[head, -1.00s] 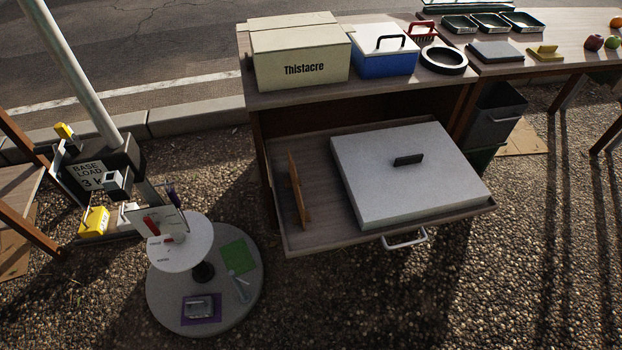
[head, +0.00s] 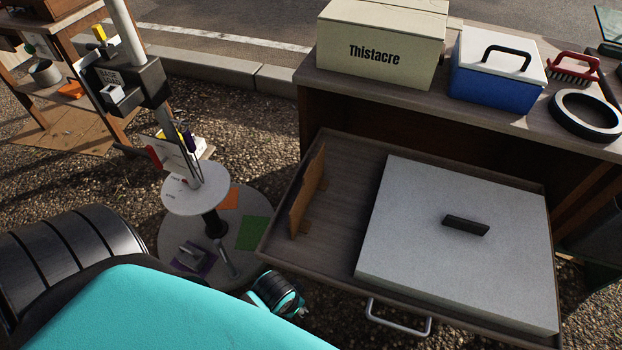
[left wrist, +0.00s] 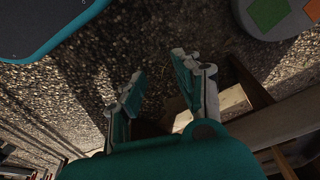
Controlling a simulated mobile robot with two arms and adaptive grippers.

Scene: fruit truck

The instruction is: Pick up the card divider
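A thin brown upright board with small feet, which looks like the card divider (head: 308,192), stands in the left part of the pulled-out drawer (head: 345,180). My left gripper (left wrist: 160,92) shows in the left wrist view with its two teal-and-grey fingers apart and nothing between them. In the head view, a teal and black part of my left arm shows low beside the drawer's front left corner, apart from the board. The fingers are hard to make out there. My right gripper is not in view.
A large pale slab with a black handle (head: 465,225) fills the drawer's right part. A metal drawer handle (head: 398,322) sticks out in front. A round two-tier stand (head: 195,190) is left of the drawer. A Thistacre box (head: 375,50) and a blue cooler (head: 495,75) stand on the tabletop above.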

